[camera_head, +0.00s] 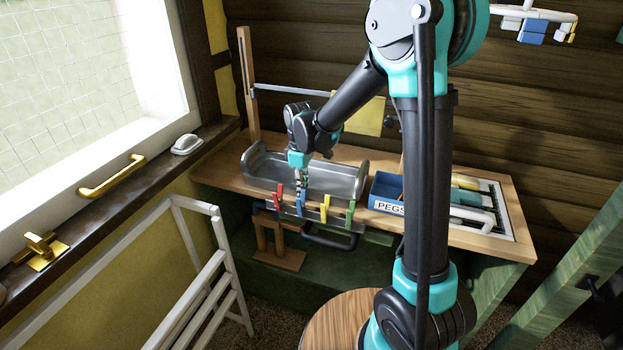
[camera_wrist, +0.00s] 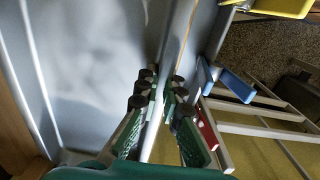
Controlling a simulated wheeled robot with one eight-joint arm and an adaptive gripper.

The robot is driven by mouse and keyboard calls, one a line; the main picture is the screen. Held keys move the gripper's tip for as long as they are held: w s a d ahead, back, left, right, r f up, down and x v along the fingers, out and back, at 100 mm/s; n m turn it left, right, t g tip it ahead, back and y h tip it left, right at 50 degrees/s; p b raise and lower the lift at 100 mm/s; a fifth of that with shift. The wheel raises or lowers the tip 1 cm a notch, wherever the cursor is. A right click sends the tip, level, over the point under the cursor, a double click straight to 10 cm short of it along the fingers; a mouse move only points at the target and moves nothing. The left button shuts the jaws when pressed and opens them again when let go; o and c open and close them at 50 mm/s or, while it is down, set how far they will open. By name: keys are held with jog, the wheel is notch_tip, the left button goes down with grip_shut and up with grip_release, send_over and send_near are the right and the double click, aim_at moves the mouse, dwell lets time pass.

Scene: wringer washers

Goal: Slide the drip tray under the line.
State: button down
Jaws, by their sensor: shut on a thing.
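The grey metal drip tray (camera_head: 335,182) lies on the wooden bench, with raised ends at left and right. My gripper (camera_head: 301,188) reaches down to its front edge. In the wrist view, my gripper (camera_wrist: 160,92) is shut on the tray's thin rim, with a finger on each side. The tray floor (camera_wrist: 95,70) fills the left of that view. A thin grey bar (camera_head: 315,93), which may be the line, runs from a wooden post behind the tray, with a yellow cloth (camera_head: 366,115) hanging from it. The bar's right part is hidden behind my arm.
Red (camera_head: 278,195), blue (camera_head: 300,203), yellow (camera_head: 325,207) and green (camera_head: 350,213) pegs are clipped along the bench front, close to my gripper. A blue PEGS box (camera_head: 386,190) stands right of the tray. A white rack (camera_head: 205,285) stands at front left.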

aim_at(317, 171)
jog(key=shift+w, duration=0.1)
dwell(0.3)
jog(key=shift+w+d, duration=0.8)
jog(key=shift+w, duration=1.45)
jog(key=shift+w+d, duration=0.85)
jog(key=shift+w, duration=1.4)
jog(key=shift+w+d, duration=0.8)
jog(key=shift+w, duration=1.45)
jog(key=c, duration=1.6)
grip_release()
jog(key=shift+r, duration=3.05)
